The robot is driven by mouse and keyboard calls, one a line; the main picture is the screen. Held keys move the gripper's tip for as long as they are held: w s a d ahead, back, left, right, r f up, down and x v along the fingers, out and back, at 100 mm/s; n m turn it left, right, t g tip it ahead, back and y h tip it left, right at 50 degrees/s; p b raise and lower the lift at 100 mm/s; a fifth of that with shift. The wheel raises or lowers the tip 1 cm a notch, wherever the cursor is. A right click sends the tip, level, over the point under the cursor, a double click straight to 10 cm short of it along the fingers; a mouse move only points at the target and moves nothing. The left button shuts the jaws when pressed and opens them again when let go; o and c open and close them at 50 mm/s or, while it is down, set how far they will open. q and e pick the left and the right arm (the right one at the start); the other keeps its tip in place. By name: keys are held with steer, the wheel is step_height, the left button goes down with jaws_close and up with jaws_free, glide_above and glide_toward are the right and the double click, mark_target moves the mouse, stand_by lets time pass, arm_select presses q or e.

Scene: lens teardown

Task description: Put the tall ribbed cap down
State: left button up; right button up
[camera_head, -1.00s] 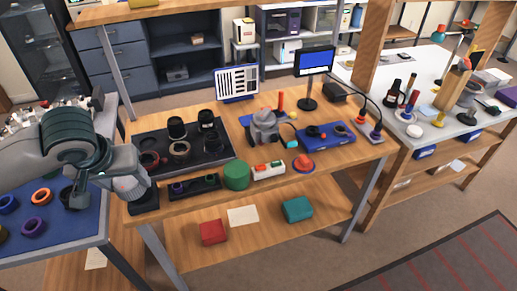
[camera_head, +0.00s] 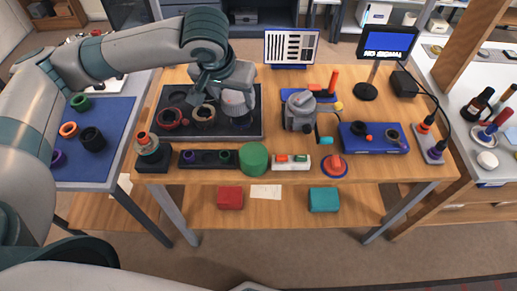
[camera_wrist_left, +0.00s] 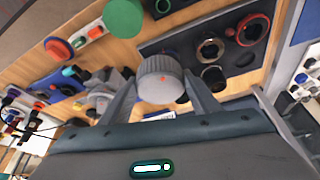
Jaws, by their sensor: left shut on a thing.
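My left gripper (camera_head: 234,92) is shut on the tall ribbed cap (camera_head: 237,104), a grey cylinder with fine ribs. In the left wrist view the cap (camera_wrist_left: 161,80) sits between the two fingers. In the head view it is over the right part of the black parts tray (camera_head: 250,131). I cannot tell whether its lower end touches the tray. A red-rimmed ring (camera_head: 170,119) and a brass-coloured ring (camera_head: 204,115) lie in the tray left of the cap. A black cylinder (camera_wrist_left: 213,79) shows beside the fingers in the wrist view. My right gripper is not in view.
In front of the tray are a black stand (camera_head: 152,160), a small dark rack (camera_head: 208,160), a green cylinder (camera_head: 254,159) and a white button box (camera_head: 291,163). A grey machine (camera_head: 299,112) stands right of the tray. A blue mat (camera_head: 110,150) with rings lies left.

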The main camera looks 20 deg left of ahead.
arm_select(q)
steer(key=shift+d, duration=0.1)
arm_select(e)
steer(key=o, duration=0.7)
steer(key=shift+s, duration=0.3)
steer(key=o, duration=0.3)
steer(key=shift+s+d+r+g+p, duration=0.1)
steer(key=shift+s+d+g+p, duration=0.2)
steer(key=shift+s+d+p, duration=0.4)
arm_select(q)
steer(key=s+d+m+g+h, duration=0.2)
steer(key=s+d+m+h, duration=0.2)
steer(key=s+d+m, duration=0.7)
steer(key=d+m, duration=0.1)
steer(key=d, duration=0.2)
steer(key=shift+s+d+r+p, duration=0.2)
steer(key=shift+d+r+p, duration=0.05)
steer(key=shift+d+p, duration=0.15)
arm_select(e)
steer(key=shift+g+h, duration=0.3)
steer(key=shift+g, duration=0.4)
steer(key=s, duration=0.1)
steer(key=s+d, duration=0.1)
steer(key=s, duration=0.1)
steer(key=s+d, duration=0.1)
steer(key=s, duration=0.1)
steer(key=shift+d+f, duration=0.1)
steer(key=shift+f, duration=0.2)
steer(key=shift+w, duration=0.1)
